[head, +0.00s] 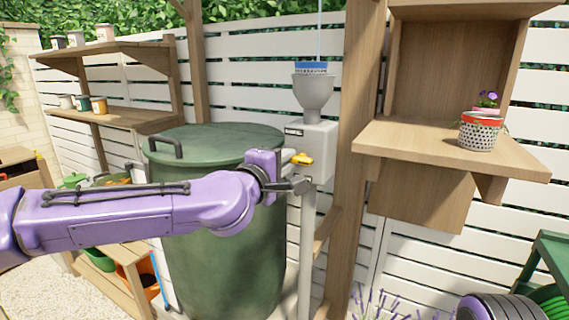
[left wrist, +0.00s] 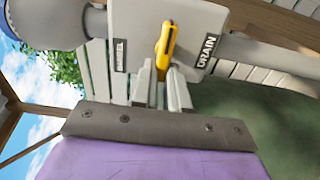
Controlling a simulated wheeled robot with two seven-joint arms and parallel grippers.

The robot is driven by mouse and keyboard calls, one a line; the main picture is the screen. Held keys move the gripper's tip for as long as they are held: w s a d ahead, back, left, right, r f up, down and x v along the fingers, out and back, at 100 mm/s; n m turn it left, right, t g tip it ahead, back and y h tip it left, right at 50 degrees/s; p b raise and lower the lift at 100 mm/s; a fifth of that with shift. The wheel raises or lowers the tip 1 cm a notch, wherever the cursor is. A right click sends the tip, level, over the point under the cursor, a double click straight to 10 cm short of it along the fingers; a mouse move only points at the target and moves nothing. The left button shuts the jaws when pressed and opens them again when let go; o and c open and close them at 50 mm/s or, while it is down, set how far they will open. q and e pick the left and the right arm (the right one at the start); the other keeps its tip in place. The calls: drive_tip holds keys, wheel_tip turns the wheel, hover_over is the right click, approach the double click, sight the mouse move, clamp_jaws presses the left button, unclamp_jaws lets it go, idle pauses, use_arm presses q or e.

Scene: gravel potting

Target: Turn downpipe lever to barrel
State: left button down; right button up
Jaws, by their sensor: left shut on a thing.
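The yellow downpipe lever (head: 303,159) is on the front of a grey diverter box (head: 318,140) under a grey funnel. The green barrel (head: 222,250) with a lid stands left of it. My left gripper (head: 302,184) is at the box. In the left wrist view its grey fingers (left wrist: 162,92) are shut on the near end of the lever (left wrist: 166,45). The lever there lies between a label reading DRAIN (left wrist: 208,46) and a smaller label (left wrist: 120,55) that I cannot read clearly. My right gripper is not in view.
A wooden post (head: 350,130) stands close to the right of the box. A wooden shelf (head: 450,150) with a flower pot (head: 480,134) is at the right. Shelves with small pots (head: 99,106) are at the left. The downpipe (head: 306,250) runs down beside the barrel.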

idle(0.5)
use_arm(q)
drive_tip(key=c, duration=1.1)
unclamp_jaws()
drive_tip(key=shift+c, duration=0.2)
drive_tip(key=b+v, duration=0.2)
drive_tip(key=v, duration=0.8)
drive_tip(key=shift+s, duration=0.2)
drive_tip(key=shift+a+f, duration=0.1)
drive_tip(key=shift+a, duration=0.05)
